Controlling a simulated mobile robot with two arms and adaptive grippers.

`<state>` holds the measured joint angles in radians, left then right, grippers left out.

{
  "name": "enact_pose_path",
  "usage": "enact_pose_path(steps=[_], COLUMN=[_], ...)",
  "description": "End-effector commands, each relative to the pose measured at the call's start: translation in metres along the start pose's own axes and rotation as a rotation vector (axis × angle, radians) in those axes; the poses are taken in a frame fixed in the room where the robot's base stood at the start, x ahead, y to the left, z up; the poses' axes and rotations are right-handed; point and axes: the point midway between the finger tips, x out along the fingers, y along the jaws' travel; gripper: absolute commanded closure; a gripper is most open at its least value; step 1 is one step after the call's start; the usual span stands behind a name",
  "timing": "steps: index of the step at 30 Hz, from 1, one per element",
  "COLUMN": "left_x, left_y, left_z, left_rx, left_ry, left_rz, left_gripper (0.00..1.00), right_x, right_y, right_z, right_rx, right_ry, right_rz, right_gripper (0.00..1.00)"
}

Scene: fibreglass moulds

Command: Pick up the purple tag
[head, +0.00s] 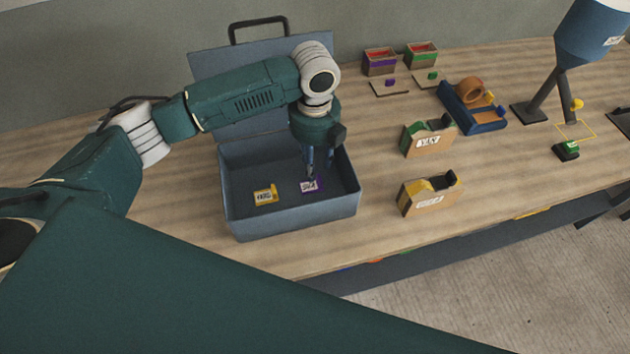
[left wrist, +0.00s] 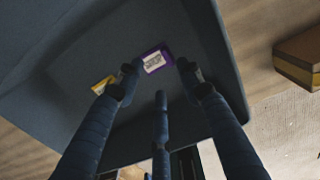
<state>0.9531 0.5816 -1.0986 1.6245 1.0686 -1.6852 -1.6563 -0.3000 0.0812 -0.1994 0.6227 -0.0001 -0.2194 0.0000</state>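The purple tag (head: 309,186) has a white label with dark print and lies on the floor of the open grey-blue box (head: 290,222). My left gripper (head: 318,163) reaches down into the box, right above the tag. In the left wrist view the purple tag (left wrist: 154,62) shows between the tips of the spread fingers (left wrist: 158,78), which look open and hold nothing. I cannot tell whether any finger touches the tag. My right gripper is not in view.
A yellow tag (head: 265,194) lies left of the purple one in the box. The box walls and raised lid (head: 215,70) surround the gripper. Right of it stand a green-ended holder (head: 428,140), a yellow-ended holder (head: 430,197) and a blue tray (head: 480,123).

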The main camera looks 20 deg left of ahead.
Motion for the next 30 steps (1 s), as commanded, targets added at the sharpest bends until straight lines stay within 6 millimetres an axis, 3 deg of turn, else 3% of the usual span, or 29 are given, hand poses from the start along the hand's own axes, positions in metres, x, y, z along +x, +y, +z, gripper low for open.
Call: enact_pose_path(steps=[5,10,15,22,23,28,30], left_x=[0.011,0.035,0.055,0.058,0.058,0.058,0.058], left_y=[-0.002,-0.007,-0.007,-0.008,-0.008,-0.008,-0.008], left_z=[-0.002,-0.004,-0.003,-0.003,-0.003,-0.003,-0.003], left_rx=[0.0,0.0,0.001,0.001,0.001,0.001,0.001], left_ry=[0.002,0.002,0.0,-0.002,-0.001,-0.001,-0.001], left_rz=[0.001,0.003,0.0,-0.001,-0.001,-0.001,-0.001], left_gripper=[0.62,0.62,0.62,0.62,0.65,0.97,0.98], right_x=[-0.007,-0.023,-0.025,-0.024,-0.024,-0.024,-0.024], right_y=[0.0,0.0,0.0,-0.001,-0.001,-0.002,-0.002], right_z=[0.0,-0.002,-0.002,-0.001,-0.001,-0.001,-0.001], right_rx=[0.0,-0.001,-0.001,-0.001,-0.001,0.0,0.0], right_ry=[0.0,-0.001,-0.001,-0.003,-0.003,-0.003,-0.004], right_rz=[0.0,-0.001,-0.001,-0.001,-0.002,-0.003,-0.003], right_gripper=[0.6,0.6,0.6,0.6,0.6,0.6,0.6])
